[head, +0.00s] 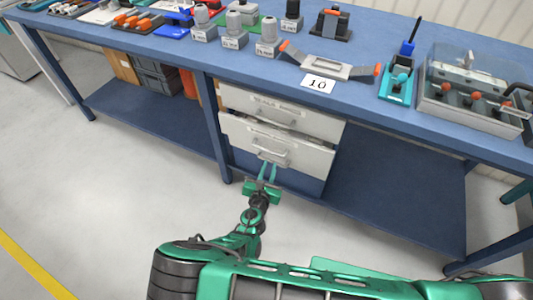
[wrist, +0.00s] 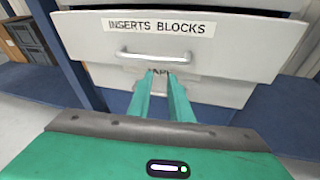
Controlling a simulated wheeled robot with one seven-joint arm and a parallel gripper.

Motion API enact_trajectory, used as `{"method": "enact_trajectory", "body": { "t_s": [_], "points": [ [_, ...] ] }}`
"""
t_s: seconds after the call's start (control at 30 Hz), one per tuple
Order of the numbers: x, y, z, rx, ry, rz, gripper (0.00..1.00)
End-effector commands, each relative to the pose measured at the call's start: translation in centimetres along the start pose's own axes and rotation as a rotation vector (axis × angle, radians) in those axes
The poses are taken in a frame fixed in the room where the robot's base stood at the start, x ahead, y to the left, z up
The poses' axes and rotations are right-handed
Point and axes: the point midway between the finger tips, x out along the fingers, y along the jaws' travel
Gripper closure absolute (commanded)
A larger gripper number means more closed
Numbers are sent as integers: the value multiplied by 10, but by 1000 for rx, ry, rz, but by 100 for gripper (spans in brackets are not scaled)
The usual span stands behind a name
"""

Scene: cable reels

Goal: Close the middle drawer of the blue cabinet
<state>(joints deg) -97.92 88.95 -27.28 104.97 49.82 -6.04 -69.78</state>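The cabinet (head: 309,184) stands under the blue bench, with pale drawer fronts and blue lower parts. Its upper drawer (head: 250,103) looks shut. The drawer below it (head: 308,156) is pulled out, with a dark gap above its front. In the wrist view this drawer front (wrist: 85,38) reads "INSERTS BLOCKS" and has a silver bar handle (wrist: 165,56). Another pale front (wrist: 220,92) lies below it, its label partly hidden by my fingers. My gripper (head: 268,166) is in front of the pulled-out drawer, empty, fingers apart (wrist: 164,73), tips just below the handle. I cannot tell whether they touch the front.
The blue bench leg (head: 214,130) stands left of the cabinet. A low blue shelf (head: 400,200) lies to the right, another (head: 150,120) to the left with crates (head: 155,78). Tools and fixtures cover the bench top (head: 345,92). The pale floor in front is clear.

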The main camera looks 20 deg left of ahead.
Motion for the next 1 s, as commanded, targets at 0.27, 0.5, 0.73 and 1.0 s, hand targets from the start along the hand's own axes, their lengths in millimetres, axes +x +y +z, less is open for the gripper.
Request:
{"method": "enact_trajectory", "body": {
  "t_s": [0.27,0.5,0.73,1.0],
  "points": [
    [48,-25,-54,315,354,159,81],
    [48,-39,-66,712,637,250,81],
    [32,-46,-27,1163,843,343,81],
    [18,-53,28,1507,953,449,81]
  ]
}}
